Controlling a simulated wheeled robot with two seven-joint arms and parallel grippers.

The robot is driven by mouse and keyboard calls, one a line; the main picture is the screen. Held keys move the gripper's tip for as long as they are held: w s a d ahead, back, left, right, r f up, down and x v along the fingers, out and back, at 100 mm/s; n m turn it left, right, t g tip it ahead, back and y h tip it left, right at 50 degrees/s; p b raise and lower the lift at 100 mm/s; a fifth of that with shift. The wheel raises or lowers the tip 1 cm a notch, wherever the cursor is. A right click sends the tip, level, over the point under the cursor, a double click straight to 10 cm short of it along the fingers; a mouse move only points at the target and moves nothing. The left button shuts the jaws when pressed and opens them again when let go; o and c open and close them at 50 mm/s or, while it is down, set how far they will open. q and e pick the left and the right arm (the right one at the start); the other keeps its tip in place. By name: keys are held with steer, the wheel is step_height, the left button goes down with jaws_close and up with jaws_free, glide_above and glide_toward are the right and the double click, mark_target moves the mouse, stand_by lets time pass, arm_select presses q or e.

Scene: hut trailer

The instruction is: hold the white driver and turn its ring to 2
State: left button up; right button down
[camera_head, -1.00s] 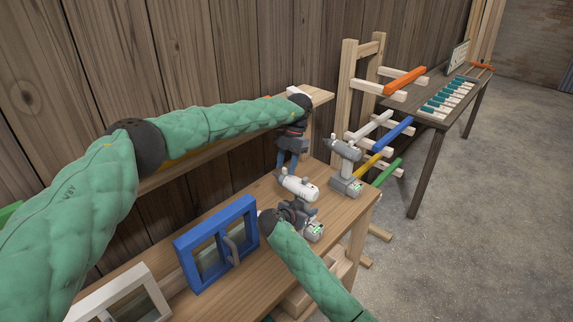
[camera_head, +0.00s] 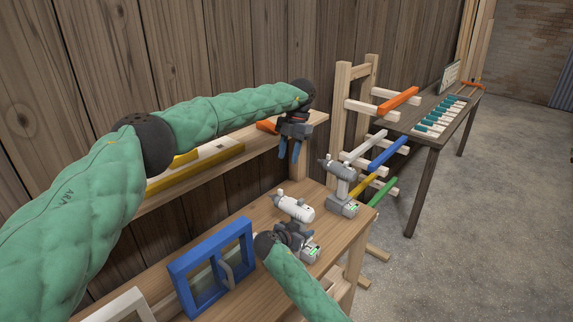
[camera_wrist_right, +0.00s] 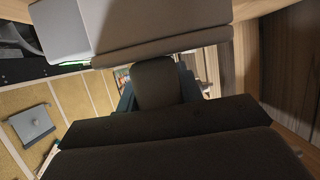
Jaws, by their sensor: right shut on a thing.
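The white driver (camera_head: 294,207) stands upright near the right end of the workbench (camera_head: 250,297), its white body above a grey base with a green light. My right gripper (camera_head: 290,236) is shut on its handle, below the body. The wrist view shows mostly dark gripper parts very close, so the grip is largely hidden there. The ring and its number are too small to read. My left gripper (camera_head: 289,150) hangs above and behind the driver, its blue fingers pointing down, apart and empty. It does not touch the driver.
A grey driver (camera_head: 341,183) stands just right of the white one. A blue-framed window (camera_head: 211,267) stands on the bench to the left. A shelf (camera_head: 220,165) behind holds a yellow level (camera_head: 190,157). A wooden rack (camera_head: 343,112) with coloured bars stands beyond.

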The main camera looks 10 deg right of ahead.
stand_by(0.4)
steer(key=c, duration=0.8)
jaws_free()
steer(key=shift+c, duration=0.2)
